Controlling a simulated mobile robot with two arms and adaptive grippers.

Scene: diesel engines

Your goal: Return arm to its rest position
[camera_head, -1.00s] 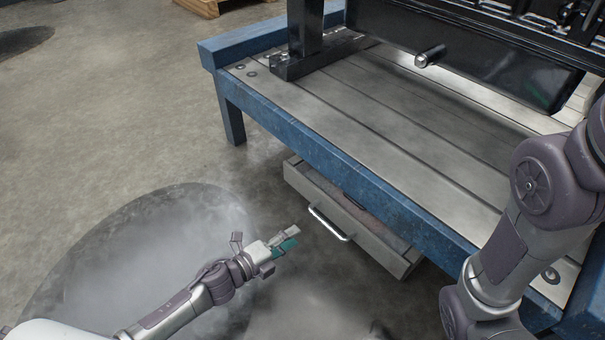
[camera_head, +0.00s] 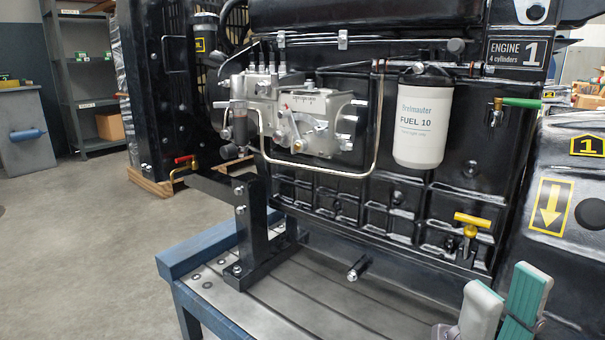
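My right gripper (camera_head: 506,281) shows at the bottom right, in front of the black engine (camera_head: 340,200). Its two grey and teal fingers stand upward with a narrow gap between their tips, and nothing shows between them. The rest of the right arm is out of the picture. My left gripper and arm are not in view.
The engine sits on a blue-framed bench (camera_head: 205,246). It carries a white fuel filter (camera_head: 421,120), a yellow-handled valve (camera_head: 471,222) and a green-handled valve (camera_head: 515,103). A shelf rack (camera_head: 88,85) stands behind at left. Floor at left is clear.

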